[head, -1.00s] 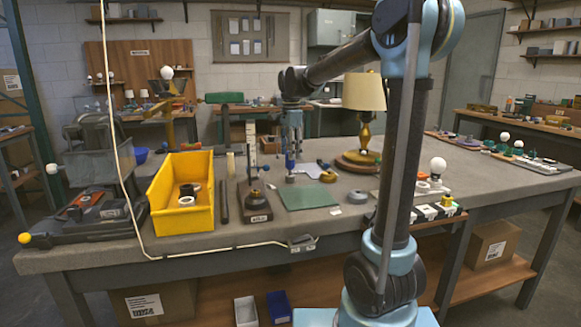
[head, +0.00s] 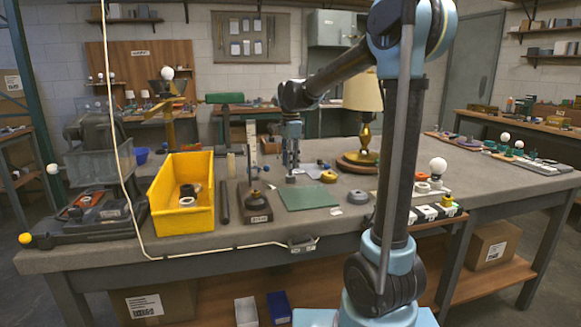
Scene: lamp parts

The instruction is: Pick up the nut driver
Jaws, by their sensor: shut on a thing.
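The nut driver (head: 291,172) stands upright on the grey workbench, at the back edge of the green mat (head: 308,197). Only its lower part shows, small and dark; the upper part is hidden by my fingers. My gripper (head: 291,159) points straight down over it and is shut on it. Whether its lower end touches the bench is too small to tell.
A yellow bin (head: 165,212) holding ring-like parts stands left. A brass lamp (head: 365,135) with a cream shade stands behind right. A yellow ring (head: 328,176) sits close by.

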